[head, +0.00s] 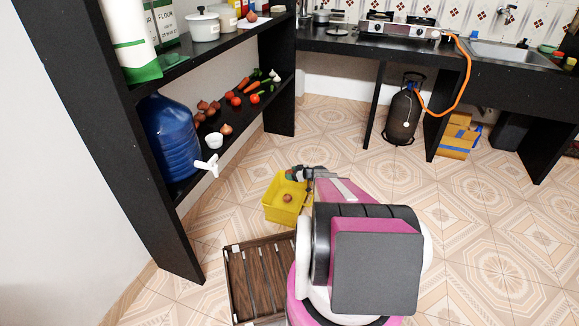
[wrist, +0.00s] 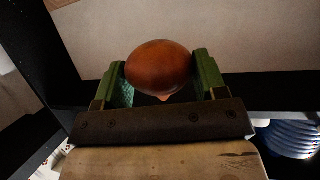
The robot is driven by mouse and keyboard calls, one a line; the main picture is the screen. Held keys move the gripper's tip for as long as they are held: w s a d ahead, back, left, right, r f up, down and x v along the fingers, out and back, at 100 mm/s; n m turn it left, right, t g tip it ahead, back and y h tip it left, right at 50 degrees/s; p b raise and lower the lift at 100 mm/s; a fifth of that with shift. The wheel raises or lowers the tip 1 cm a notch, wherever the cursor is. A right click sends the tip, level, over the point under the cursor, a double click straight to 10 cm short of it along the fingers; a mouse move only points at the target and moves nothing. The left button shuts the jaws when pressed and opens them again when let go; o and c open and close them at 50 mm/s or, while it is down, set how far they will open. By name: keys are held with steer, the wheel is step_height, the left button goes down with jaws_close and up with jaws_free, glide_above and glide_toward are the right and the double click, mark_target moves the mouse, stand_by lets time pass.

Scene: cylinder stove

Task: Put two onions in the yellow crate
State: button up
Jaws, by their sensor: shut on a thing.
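My gripper (head: 293,174) is over the far side of the yellow crate (head: 270,212) on the floor. In the wrist view its green fingers (wrist: 160,80) are closed on a brown onion (wrist: 158,65), one on each side of it. That held onion cannot be made out clearly in the head view. Another onion (head: 287,197) lies inside the yellow crate. More onions (head: 203,109) sit in a cluster on the lower shelf, with a single onion (head: 226,129) nearer the shelf edge.
A dark wooden slatted crate (head: 258,277) stands on the floor in front of the yellow crate. The black shelf (head: 178,245) on the left bears a blue water jug (head: 170,138) and vegetables. A gas cylinder (head: 404,115) stands under the stove counter.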

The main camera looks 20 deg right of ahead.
step_height(320, 180, down, 6)
stand_by(0.6)
steer(key=o, duration=1)
steer(key=v, duration=1)
steer(key=shift+s+d+r, duration=0.15)
steer(key=shift+s+d, duration=0.1)
steer(key=shift+s, duration=0.05)
